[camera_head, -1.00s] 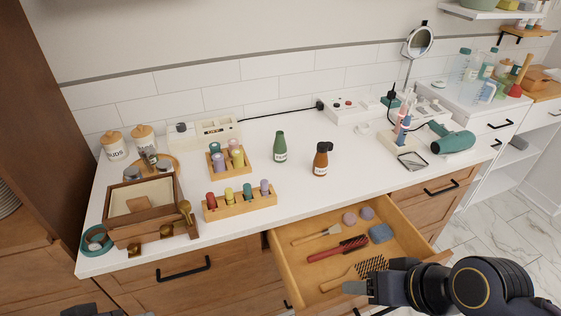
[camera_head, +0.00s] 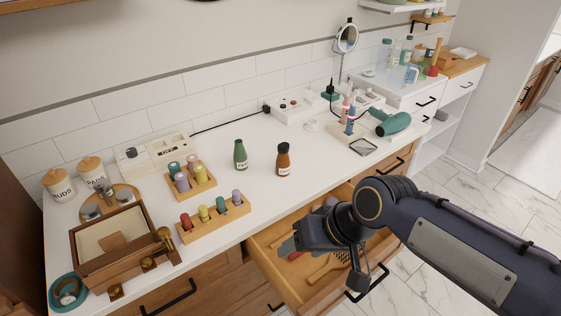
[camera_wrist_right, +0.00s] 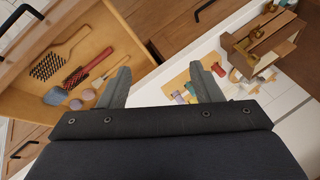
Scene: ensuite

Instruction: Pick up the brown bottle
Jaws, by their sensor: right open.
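The brown bottle (camera_head: 283,160) stands upright on the white countertop, with a dark cap and a pale label. A green bottle (camera_head: 240,155) stands to its left. My right gripper (camera_head: 289,249) is over the open drawer, in front of and below the brown bottle in the head view, apart from it. In the right wrist view its two fingers (camera_wrist_right: 162,88) are spread with nothing between them. The brown bottle cannot be made out in the wrist view. My left gripper is not in view.
The open drawer (camera_head: 267,262) holds brushes (camera_wrist_right: 75,77) and sponges. Wooden racks of coloured small bottles (camera_head: 214,222) stand left of the brown bottle. A wooden box (camera_head: 110,250) is at the far left. A hair dryer (camera_head: 391,124) lies at the right. Counter around the brown bottle is clear.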

